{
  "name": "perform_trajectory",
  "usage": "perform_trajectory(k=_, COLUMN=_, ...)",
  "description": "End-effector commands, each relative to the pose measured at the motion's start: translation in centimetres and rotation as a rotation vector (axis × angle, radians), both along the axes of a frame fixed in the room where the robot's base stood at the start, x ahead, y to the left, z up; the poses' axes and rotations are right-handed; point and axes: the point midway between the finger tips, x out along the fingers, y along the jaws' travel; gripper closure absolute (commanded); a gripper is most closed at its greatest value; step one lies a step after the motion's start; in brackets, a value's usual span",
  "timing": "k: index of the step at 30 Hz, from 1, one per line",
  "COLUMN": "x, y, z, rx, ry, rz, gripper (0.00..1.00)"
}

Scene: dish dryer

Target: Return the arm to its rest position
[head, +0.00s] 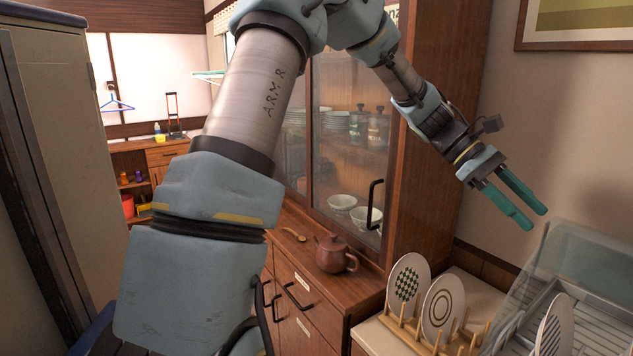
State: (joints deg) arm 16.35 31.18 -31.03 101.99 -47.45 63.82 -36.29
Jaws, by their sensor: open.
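My arm (245,100) rises large through the middle of the head view and bends over to the right. My gripper (527,208) hangs at its end with two green fingers parted and nothing between them. It points down and to the right, in the air above the counter. It is apart from the plates and from the dish dryer (577,262) below and to the right. My arm hides part of the cabinet and the room behind it.
Two patterned plates (408,284) stand in a wooden rack (405,328). Another plate (553,330) stands in the dryer, near its clear raised cover. A brown teapot (335,254) sits on the wooden cabinet ledge. The glass-doored cabinet (350,150) stands close behind my arm.

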Motion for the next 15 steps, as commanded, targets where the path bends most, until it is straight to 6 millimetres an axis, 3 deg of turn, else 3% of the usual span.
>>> perform_trajectory(k=8, x=2.9, y=7.6, z=-4.8, rx=0.116, ry=-0.245, rz=0.003, gripper=0.55)
perform_trajectory(k=11, x=4.3, y=12.2, z=-6.8, rx=0.179, ry=-0.369, rz=-0.011, gripper=0.55)
perform_trajectory(k=15, x=5.9, y=21.4, z=-9.5, rx=0.298, ry=-0.582, rz=-0.063, gripper=0.55)
